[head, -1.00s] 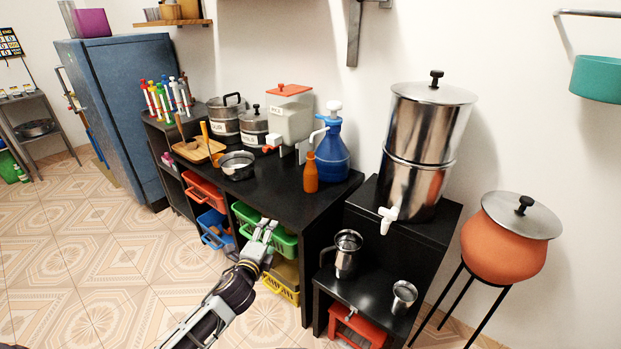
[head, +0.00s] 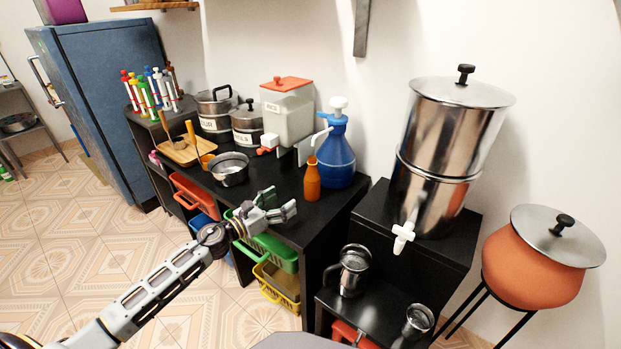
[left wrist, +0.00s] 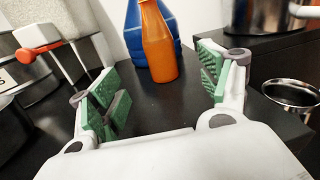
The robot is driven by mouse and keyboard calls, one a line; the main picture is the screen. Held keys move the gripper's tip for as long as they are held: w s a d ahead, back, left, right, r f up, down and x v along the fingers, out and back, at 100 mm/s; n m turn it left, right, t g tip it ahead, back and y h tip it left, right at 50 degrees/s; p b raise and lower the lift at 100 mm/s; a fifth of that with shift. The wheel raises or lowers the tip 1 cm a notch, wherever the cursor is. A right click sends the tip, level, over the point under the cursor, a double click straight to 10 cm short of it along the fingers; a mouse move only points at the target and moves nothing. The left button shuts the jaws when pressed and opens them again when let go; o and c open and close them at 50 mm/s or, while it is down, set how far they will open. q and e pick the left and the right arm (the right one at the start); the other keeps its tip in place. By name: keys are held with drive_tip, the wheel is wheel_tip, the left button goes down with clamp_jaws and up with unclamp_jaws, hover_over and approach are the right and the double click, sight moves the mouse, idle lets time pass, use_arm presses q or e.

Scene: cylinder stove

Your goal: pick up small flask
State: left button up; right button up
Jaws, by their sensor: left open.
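The small flask looks to be the orange bottle (head: 312,180), upright on the black counter (head: 268,178) in front of a blue pump jug (head: 336,150). In the left wrist view the orange bottle (left wrist: 158,45) stands beyond the fingertips, between the two green-padded fingers and a little left of centre. My left gripper (head: 280,202) is open and empty at the counter's front edge, to the left of and nearer than the bottle, apart from it. My right gripper is not in view.
A metal bowl (head: 229,168) and a white container with a red lid (head: 288,110) stand left of the bottle. A steel dispenser (head: 450,150) stands on a black stand at right. A steel pitcher (head: 353,270) is on the lower shelf. The counter around the bottle's front is clear.

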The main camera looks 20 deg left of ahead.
sight(305, 184)
use_arm(q)
drive_tip(key=shift+w+a+m+g, duration=0.1)
drive_tip(key=shift+w+m+g, duration=0.2)
drive_tip(key=shift+m, duration=0.3)
drive_tip(key=shift+s, duration=0.1)
drive_tip(key=shift+w, duration=0.2)
drive_tip(key=shift+x, duration=4.15)
drive_tip(key=shift+r, duration=0.15)
drive_tip(key=shift+r+x, duration=0.15)
drive_tip(key=shift+x, duration=0.65)
drive_tip(key=shift+r+x, duration=0.15)
drive_tip(key=shift+x, duration=1.65)
